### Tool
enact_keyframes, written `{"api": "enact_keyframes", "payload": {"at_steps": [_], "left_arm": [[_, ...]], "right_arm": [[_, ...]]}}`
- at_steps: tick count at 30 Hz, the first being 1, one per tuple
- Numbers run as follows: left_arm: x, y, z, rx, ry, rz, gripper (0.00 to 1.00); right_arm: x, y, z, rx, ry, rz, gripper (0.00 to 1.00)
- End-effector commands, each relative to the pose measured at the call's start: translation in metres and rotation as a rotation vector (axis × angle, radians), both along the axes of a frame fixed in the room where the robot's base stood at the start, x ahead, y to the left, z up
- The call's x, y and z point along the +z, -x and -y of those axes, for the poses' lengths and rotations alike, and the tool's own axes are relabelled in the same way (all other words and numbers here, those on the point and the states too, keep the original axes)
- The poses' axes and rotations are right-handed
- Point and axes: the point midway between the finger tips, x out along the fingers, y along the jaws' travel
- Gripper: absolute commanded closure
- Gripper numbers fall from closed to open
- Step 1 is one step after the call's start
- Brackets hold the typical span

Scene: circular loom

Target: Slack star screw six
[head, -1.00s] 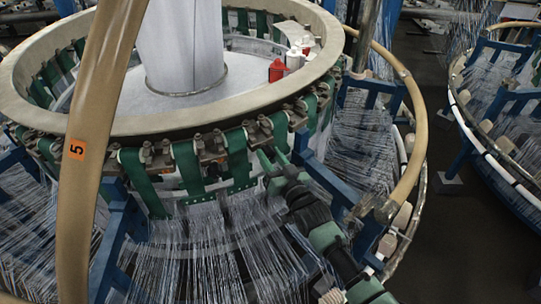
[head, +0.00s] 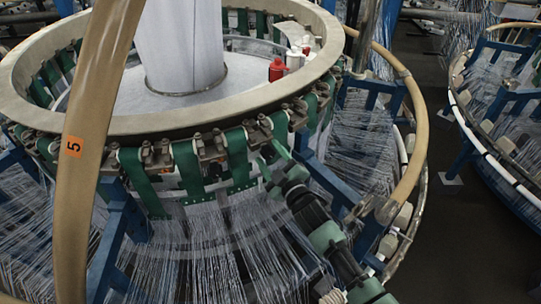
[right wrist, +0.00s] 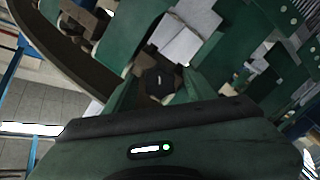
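The star screws sit on small metal brackets along the outer edge of the loom's ring, between green straps; one bracket (head: 211,146) shows left of my gripper in the head view. My right gripper (head: 271,160) reaches up from the lower right to the underside of this row, its fingers apart. In the right wrist view a dark knob-like screw (right wrist: 158,82) lies between and just beyond the two fingertips of the right gripper (right wrist: 157,92). I cannot tell whether the fingers touch it. No number six shows. My left gripper is not in view.
A tan hoop (head: 88,180) with an orange label "5" crosses the left foreground. Blue frame arms (head: 113,240) and many white threads (head: 205,250) lie below the ring. Red (head: 277,69) and white bottles stand inside the ring. Another loom is at right.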

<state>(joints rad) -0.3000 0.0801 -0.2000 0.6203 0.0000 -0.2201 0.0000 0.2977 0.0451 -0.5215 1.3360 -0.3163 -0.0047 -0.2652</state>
Motion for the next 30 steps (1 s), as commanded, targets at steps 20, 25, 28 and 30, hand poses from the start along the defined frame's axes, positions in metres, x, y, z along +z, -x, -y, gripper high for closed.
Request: {"api": "enact_keyframes", "payload": {"at_steps": [20,25,28,30], "left_arm": [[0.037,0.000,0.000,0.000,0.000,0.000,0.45],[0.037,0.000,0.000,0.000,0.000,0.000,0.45],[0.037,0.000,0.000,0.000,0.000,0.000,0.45],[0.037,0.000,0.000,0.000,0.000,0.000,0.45]], "right_arm": [[0.001,0.062,0.033,0.000,-0.003,0.000,0.45],[0.000,0.061,0.033,0.000,-0.003,-0.001,0.45],[0.000,0.061,0.033,0.000,-0.003,-0.001,0.45],[0.000,0.061,0.033,0.000,-0.003,-0.001,0.45]]}}
